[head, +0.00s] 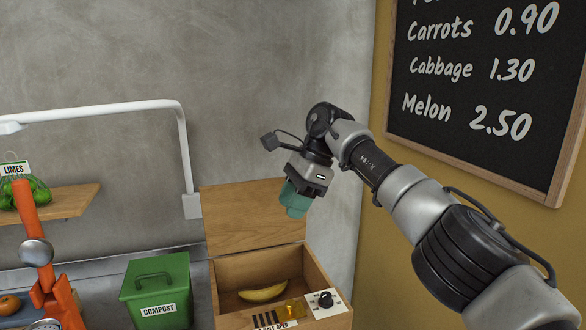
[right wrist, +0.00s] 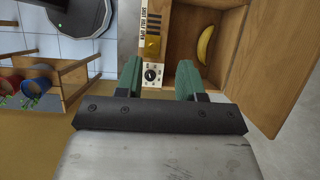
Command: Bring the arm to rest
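My right arm (head: 400,190) reaches in from the right in the head view. Its gripper (head: 295,203) has teal fingers and hangs above an open wooden box. In the right wrist view the two fingers (right wrist: 158,80) are apart with nothing between them, so the gripper is open and empty. The wooden box (head: 228,270) has its lid (head: 255,215) raised against the wall. A yellow banana (head: 263,292) lies inside it, and the banana also shows in the right wrist view (right wrist: 205,44). My left gripper is in neither view.
A panel with a black dial (head: 325,299) is at the box's front. A green compost bin (head: 157,285) stands left of the box. An orange device (head: 37,255), a shelf with limes (head: 70,203) and a white bent pipe (head: 100,112) are further left. A chalkboard (head: 485,90) hangs right.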

